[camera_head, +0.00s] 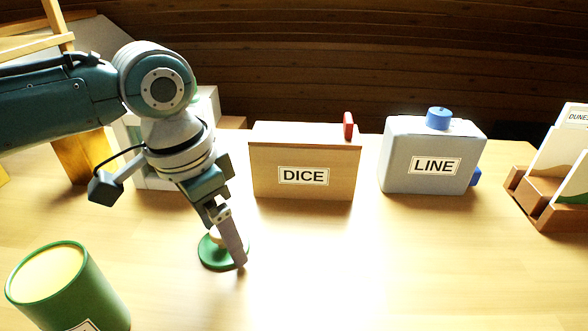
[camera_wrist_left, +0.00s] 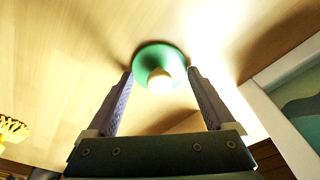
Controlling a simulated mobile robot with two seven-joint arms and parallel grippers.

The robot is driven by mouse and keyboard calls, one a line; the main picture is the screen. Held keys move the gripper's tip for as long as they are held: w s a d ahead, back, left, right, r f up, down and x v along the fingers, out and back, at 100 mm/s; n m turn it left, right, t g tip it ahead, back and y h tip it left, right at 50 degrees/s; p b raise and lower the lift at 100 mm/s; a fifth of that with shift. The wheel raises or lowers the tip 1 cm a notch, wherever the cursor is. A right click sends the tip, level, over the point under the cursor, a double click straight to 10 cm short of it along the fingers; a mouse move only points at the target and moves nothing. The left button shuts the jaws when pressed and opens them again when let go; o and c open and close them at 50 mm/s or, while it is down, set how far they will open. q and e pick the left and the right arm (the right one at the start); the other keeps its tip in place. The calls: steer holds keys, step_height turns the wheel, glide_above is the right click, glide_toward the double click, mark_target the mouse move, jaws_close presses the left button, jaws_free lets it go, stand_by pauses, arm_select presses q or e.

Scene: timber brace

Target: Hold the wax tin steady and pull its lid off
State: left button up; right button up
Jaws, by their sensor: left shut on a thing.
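The wax tin (camera_head: 85,290) is a green cylinder at the lower left of the head view, cut off by the bottom edge. Its top is uncovered and shows a pale yellow surface inside a green rim. The green round lid (camera_head: 211,258) with a pale knob is apart from it, to its right, at or just above the table; I cannot tell if it touches. It also shows in the left wrist view (camera_wrist_left: 145,60). My left gripper (camera_head: 232,250) is shut on the lid, its fingers either side of the knob. My right gripper is out of view.
A wooden DICE box (camera_head: 305,155) with a red tab and a grey LINE box (camera_head: 430,170) with a blue cap stand behind. A brown card holder (camera_head: 545,195) is at the right. The front middle and right of the table (camera_head: 400,270) are clear.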

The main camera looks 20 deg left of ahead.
arm_select(q)
steer(key=o, duration=1.3)
steer(key=shift+c, duration=0.2)
